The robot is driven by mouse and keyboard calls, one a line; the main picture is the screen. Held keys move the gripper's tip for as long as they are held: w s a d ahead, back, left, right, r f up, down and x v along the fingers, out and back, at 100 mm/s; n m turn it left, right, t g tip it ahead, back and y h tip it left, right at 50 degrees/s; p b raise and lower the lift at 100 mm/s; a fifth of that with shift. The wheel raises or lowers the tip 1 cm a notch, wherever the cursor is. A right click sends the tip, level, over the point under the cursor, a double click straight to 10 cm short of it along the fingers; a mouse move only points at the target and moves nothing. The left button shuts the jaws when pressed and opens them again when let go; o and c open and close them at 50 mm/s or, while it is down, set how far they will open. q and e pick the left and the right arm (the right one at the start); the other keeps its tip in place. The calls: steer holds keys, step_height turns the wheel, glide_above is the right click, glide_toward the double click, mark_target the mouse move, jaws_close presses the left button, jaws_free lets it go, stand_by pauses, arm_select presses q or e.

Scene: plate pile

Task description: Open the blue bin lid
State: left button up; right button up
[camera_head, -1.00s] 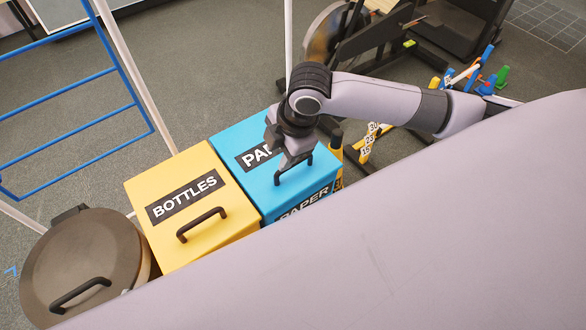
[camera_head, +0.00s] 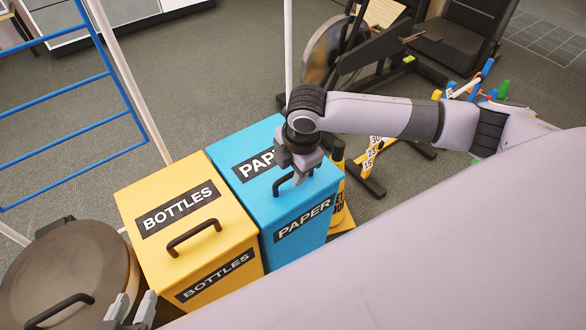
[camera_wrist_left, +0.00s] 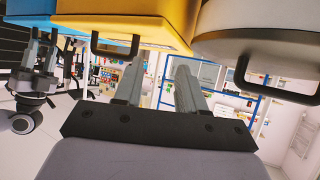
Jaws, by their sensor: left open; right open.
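The blue bin (camera_head: 292,213) labelled PAPER stands right of the yellow bin, its lid (camera_head: 228,152) closed. Its black handle (camera_head: 281,187) is at the lid's front, partly hidden by my right gripper. My right gripper (camera_head: 300,176) is open and points down at the handle; I cannot tell whether the handle is between its fingers. That view also shows the blue bin (camera_wrist_left: 28,8) and my right gripper (camera_wrist_left: 40,62).
The yellow BOTTLES bin (camera_head: 155,253) touches the blue bin's left side. A round brown-lidded bin (camera_head: 65,270) stands further left. A blue rack (camera_head: 70,112) is behind the bins. Exercise gear (camera_head: 335,55) and a yellow-black object (camera_head: 338,190) are right of the blue bin.

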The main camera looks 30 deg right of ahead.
jaws_close()
arm_select(q)
steer(key=shift+f, duration=0.1)
steer(key=shift+s+a, duration=0.1)
arm_select(e)
steer(key=shift+r, duration=0.15)
